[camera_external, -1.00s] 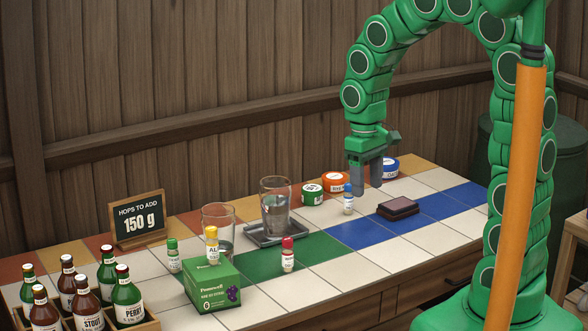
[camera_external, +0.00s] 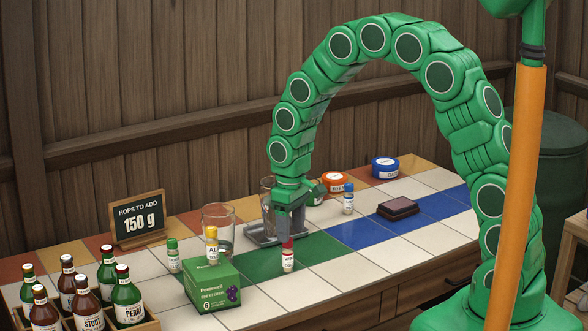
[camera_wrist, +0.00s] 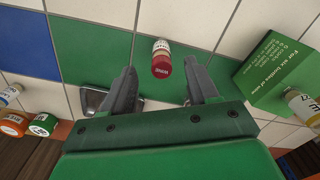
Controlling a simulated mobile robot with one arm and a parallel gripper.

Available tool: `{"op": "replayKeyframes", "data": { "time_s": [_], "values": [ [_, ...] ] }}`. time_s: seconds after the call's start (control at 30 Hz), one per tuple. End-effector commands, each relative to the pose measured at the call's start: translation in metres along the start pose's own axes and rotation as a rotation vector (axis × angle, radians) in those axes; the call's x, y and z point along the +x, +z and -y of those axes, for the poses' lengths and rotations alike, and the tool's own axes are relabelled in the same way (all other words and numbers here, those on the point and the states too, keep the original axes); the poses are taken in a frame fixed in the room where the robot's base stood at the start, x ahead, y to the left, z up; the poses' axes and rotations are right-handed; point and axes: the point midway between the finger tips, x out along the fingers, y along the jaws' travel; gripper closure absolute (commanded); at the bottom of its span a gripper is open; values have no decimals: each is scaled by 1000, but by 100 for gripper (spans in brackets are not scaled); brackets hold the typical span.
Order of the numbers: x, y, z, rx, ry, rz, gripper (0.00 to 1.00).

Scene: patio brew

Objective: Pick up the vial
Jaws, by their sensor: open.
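Several small vials stand on the tiled counter. The red-capped vial (camera_external: 288,262) is upright near the green tiles, and its red cap faces the camera in the wrist view (camera_wrist: 162,66). My gripper (camera_external: 290,236) points down just above and around that cap, with fingers apart. In the wrist view the vial shows between and slightly beyond the fingertips, touching neither. A blue-capped vial (camera_external: 348,200) stands to the right. A green-capped vial (camera_external: 173,256) is at the left, and a yellow-capped vial (camera_external: 211,246) appears to stand on the green box.
The green box (camera_external: 213,288) is left of the red-capped vial. A glass (camera_external: 267,205) on a tray (camera_external: 257,238) is partly hidden behind my gripper. Another glass (camera_external: 220,217), round tins (camera_external: 385,167), a dark brown block (camera_external: 398,208) and a bottle crate (camera_external: 145,325) are around.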

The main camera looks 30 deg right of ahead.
Motion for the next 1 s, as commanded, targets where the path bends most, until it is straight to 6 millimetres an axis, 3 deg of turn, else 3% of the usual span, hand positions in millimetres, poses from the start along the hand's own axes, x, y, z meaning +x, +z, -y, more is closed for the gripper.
{"op": "replayKeyframes", "data": {
  "time_s": [0.63,1.0],
  "values": [
    [40,-5,1,-5,0,0,41],
    [79,-7,1,-5,0,0,41]
  ]
}}
